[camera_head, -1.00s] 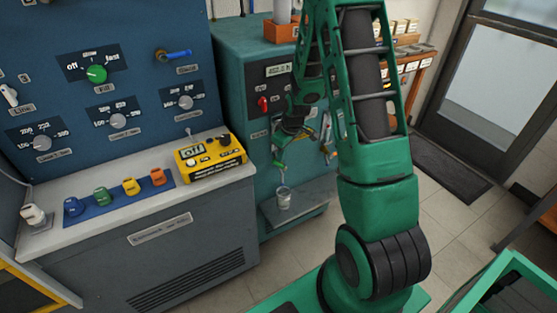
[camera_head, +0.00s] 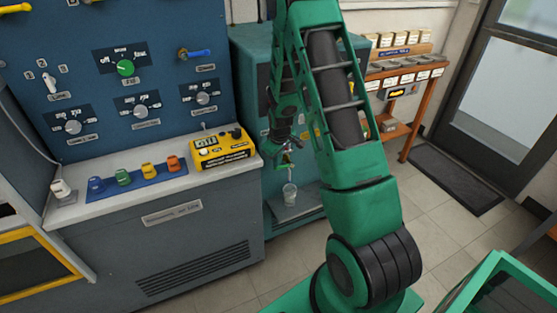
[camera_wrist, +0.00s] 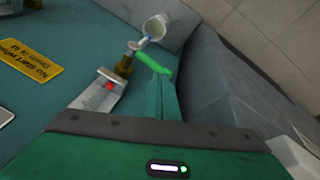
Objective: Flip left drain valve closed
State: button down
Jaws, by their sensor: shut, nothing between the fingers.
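The drain valve shows in the wrist view as a brass body (camera_wrist: 124,66) with a bright green lever (camera_wrist: 154,63). Its outlet points at a pale cup (camera_wrist: 157,27). In the head view my gripper (camera_head: 284,158) is at the front of the teal cabinet, just above the cup (camera_head: 290,190), and largely hides the valve. A thin pale line runs down towards the cup. In the wrist view my gripper's teal fingers (camera_wrist: 161,97) are together and empty, right beside the lever. I cannot tell whether they touch it.
A metal bracket with a red spot (camera_wrist: 108,87) and a yellow label (camera_wrist: 29,61) are near the valve. The cup stands on a shelf (camera_head: 305,207) of the teal cabinet (camera_head: 249,75). The blue control bench (camera_head: 190,225) stands to the left.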

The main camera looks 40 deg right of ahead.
jog(key=shift+a+f, duration=0.15)
jog(key=shift+f, duration=0.25)
jog(key=shift+a+f, duration=0.1)
dwell(0.3)
jog(key=v, duration=1)
jog(key=shift+r, duration=0.3)
dwell(0.3)
jog(key=s+r+m+g, duration=0.1)
jog(key=s+r+m, duration=0.3)
jog(key=s+r, duration=1.05)
jog(key=s+a+r+m+g, duration=0.1)
jog(key=s+a+m, duration=0.1)
jog(key=s, duration=0.8)
jog(key=s+a+r+m+g+y, duration=0.1)
jog(key=s+a+r+m, duration=0.1)
jog(key=s, duration=0.9)
jog(key=shift+a+m+y, duration=0.3)
jog(key=shift+a+m, duration=0.3)
jog(key=shift+a, duration=0.3)
